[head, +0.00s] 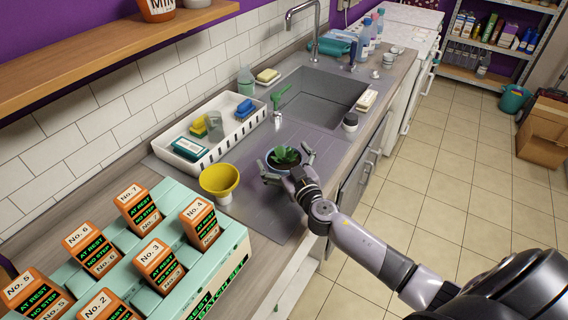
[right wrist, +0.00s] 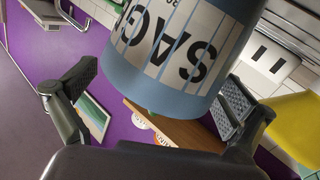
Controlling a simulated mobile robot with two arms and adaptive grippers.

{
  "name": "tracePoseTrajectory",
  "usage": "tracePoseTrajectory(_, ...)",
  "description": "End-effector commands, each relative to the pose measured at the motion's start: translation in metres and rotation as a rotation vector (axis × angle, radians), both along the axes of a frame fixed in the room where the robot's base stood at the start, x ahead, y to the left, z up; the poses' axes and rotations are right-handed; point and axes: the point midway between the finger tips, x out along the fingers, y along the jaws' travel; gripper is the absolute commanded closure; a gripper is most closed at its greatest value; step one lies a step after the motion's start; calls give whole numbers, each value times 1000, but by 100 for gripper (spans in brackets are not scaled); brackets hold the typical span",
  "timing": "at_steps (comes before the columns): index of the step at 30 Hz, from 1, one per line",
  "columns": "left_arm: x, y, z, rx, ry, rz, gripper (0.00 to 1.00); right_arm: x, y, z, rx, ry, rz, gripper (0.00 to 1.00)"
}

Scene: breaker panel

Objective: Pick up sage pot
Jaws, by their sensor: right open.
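The sage pot (head: 283,166) is a blue pot with a green plant, standing upright on the grey drainboard in front of the sink. In the right wrist view the pot (right wrist: 165,75) fills the upper middle, and its pale label reads SAG upside down. My right gripper (head: 289,166) is open, with its fingers on either side of the pot. In the right wrist view the left finger is clearly apart from the pot. The right finger is close to it, and I cannot tell whether it touches. My left gripper is not in view.
The sink (head: 318,97) lies beyond. A dark-lidded jar (head: 350,122) stands to the right. Orange numbered blocks (head: 155,264) fill the front left.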

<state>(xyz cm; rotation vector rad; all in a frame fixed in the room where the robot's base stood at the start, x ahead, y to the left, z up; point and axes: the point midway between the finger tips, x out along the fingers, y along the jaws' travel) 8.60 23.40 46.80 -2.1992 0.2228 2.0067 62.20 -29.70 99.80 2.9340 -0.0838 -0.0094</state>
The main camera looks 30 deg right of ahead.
Motion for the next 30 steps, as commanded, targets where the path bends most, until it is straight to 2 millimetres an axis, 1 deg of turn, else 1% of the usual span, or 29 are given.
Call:
tracePoseTrajectory(1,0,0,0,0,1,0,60,0,0,0,0,0,0,2)
tracePoseTrajectory(2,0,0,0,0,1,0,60,0,0,0,0,0,0,4)
tracePoseTrajectory(30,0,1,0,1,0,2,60,0,-1,1,0,-1,-1,67)
